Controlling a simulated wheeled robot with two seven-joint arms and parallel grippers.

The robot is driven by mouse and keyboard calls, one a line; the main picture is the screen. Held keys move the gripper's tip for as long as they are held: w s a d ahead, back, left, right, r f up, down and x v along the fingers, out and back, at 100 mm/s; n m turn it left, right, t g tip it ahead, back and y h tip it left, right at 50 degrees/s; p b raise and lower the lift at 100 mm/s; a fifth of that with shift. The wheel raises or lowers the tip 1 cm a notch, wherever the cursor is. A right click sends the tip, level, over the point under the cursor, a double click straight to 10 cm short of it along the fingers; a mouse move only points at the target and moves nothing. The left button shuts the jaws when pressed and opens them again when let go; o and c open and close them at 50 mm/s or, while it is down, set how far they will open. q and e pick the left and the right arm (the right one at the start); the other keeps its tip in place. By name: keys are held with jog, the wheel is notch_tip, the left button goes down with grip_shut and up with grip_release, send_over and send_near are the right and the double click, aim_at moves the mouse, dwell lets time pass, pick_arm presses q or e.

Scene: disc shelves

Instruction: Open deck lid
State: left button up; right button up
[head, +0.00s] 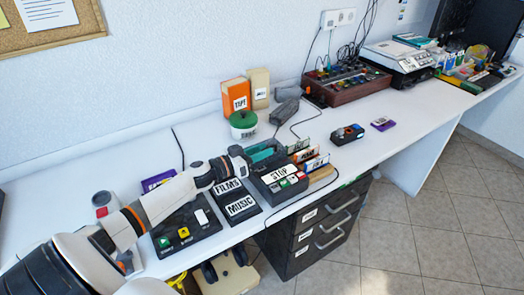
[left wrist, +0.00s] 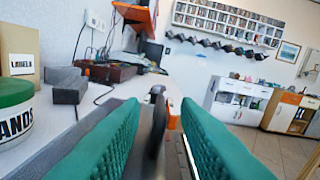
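The deck, a dark grey box (head: 266,187) with a white STOP label and coloured buttons at its front, stands on the white counter right of the FILMS and MUSIC blocks. My left gripper (head: 262,154), with green finger pads, is low at the deck's back left part. In the left wrist view its two fingers (left wrist: 158,135) are apart, with a dark upright part (left wrist: 157,120) between them; I cannot tell whether they touch it. The gripper hides part of the deck, and I cannot tell how far its lid stands open. My right gripper is not in view.
A green-lidded tub (head: 243,124), an orange box (head: 235,97) and a beige box (head: 259,88) stand behind the deck. Upright cases (head: 312,157) stand close at its right. A black player (head: 185,232) lies under my left arm. The counter's right middle is mostly clear.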

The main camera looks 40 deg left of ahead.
pick_arm(q)
jog(key=shift+w+d, duration=0.1)
jog(key=shift+w, duration=0.15)
grip_shut()
